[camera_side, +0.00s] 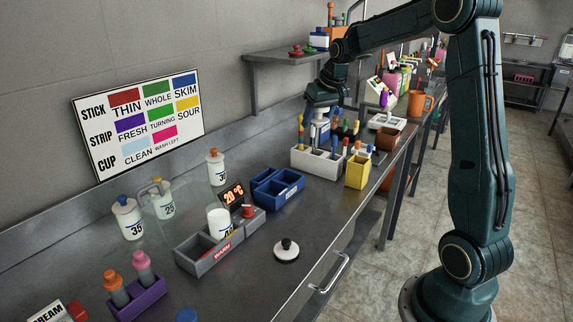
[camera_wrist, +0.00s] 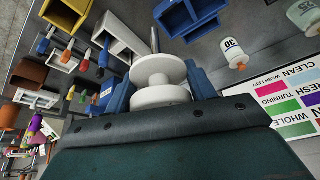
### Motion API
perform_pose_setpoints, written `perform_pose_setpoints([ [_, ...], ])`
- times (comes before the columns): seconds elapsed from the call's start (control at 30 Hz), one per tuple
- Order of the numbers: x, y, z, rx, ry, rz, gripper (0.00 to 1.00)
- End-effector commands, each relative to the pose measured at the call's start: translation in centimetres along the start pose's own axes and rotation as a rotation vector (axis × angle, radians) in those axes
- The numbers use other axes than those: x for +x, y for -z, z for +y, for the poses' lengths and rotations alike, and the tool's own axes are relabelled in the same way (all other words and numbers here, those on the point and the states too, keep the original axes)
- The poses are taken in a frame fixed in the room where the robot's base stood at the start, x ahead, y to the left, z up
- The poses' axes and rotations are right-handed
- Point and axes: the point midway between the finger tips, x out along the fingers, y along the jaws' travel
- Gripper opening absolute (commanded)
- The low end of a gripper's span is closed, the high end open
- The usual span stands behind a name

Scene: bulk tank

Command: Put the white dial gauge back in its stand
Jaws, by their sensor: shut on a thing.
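The white dial gauge (camera_wrist: 158,73) is a round white disc-shaped body with a thin metal stem, seen in the wrist view between my blue fingers. My gripper (camera_wrist: 160,92) is shut on it. In the side view my gripper (camera_side: 320,128) points down above the back of the white rack (camera_side: 316,169), and the gauge is small and partly hidden there. The white rack also shows in the wrist view (camera_wrist: 108,36), with open compartments and coloured sticks. I cannot tell which holder is the gauge's stand, or whether the stem touches anything.
A blue bin (camera_side: 277,188) stands left of the rack and a yellow bin (camera_side: 357,173) to its right.

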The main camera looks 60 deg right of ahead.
Motion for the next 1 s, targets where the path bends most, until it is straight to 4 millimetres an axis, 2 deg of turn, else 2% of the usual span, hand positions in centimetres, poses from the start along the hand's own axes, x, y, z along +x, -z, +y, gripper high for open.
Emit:
perform_pose_setpoints([
  [0.03, -0.8, 0.4, 1.7, 0.022, -0.011, 0.004, 0.28],
  [0.1, -1.9, 0.7, 3.9, 0.046, -0.025, 0.006, 0.28],
  [0.3, -5.0, 0.9, 9.6, 0.111, -0.065, 0.006, 0.28],
  [0.5, -7.4, 0.6, 13.5, 0.152, -0.094, 0.003, 0.28],
  [0.7, -8.4, 0.3, 15.0, 0.168, -0.106, 0.001, 0.28],
  [1.0, -7.9, 0.0, 15.1, 0.170, -0.106, -0.001, 0.28],
])
